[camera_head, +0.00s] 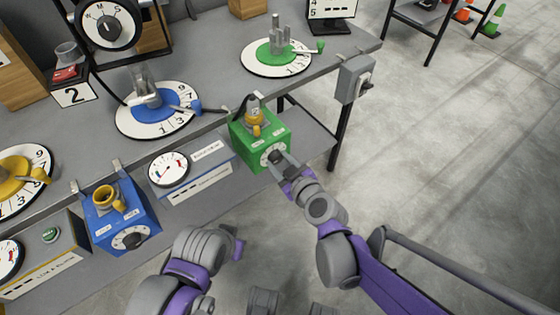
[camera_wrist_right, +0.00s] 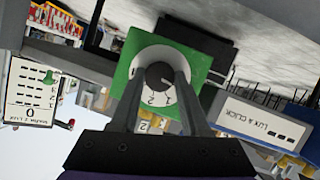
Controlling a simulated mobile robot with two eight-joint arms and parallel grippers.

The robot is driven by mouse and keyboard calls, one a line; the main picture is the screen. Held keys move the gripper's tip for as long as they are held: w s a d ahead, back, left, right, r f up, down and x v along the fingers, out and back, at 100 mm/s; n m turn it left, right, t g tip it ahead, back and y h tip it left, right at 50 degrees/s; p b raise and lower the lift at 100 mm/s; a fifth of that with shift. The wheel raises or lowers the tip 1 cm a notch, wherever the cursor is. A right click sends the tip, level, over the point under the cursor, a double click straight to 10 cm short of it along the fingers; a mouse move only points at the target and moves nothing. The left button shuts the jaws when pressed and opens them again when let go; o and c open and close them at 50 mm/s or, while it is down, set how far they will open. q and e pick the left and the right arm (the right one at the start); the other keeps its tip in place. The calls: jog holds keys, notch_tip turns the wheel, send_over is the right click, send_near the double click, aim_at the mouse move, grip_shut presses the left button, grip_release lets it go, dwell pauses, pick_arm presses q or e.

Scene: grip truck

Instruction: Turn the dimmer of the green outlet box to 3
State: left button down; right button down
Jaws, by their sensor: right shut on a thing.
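The green outlet box (camera_head: 247,150) hangs at the table's front edge, with a yellow piece (camera_head: 256,130) on top. Its front carries a white dimmer dial (camera_head: 264,160) with a dark knob (camera_head: 277,156). My right gripper (camera_head: 283,164) is shut on this knob, one finger on each side. In the right wrist view the knob (camera_wrist_right: 158,76) sits between the fingertips of the gripper (camera_wrist_right: 160,82), on the white dial (camera_wrist_right: 150,58) with digits partly visible. The fingers cover part of the dial, and I cannot tell the knob's setting. My left arm shows low in the head view, its fingertips hidden.
A blue outlet box (camera_head: 145,215) with its own dial hangs further left. A gauge panel (camera_head: 190,172) lies between the boxes. Green (camera_head: 262,70) and blue (camera_head: 133,125) numbered discs stand on the table above. A grey box (camera_head: 352,80) is at the table's right corner.

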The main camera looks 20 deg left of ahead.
jog(key=shift+m, duration=0.3)
jog(key=m+g, duration=0.1)
jog(key=m+g+y, duration=0.1)
jog(key=m, duration=0.1)
jog(key=shift+w+d+y, duration=0.2)
jog(key=shift+y, duration=0.1)
jog(key=shift+m+g+y, duration=0.4)
jog(key=shift+m+g, duration=0.1)
jog(key=shift+m, duration=0.4)
jog(key=shift+w+d+f+m+g+y, duration=0.15)
jog(key=shift+m+g+y, duration=0.35)
jog(key=shift+m, duration=0.4)
jog(key=shift+m+g+y+b, duration=0.35)
jog(key=shift+m+y, duration=0.25)
jog(key=shift+m, duration=0.3)
jog(key=m+y+b, duration=0.1)
jog(key=m, duration=0.1)
jog(key=shift+w+f+m+g, duration=0.1)
jog(key=shift+f+m+g, duration=0.05)
jog(key=shift+m+g, duration=0.25)
jog(key=m+y+b, duration=0.2)
jog(key=m, duration=0.1)
jog(key=shift+f, duration=0.1)
jog(key=shift+m+y+b, duration=0.5)
jog(key=shift+m+b, duration=0.1)
jog(key=shift+m, duration=0.7)
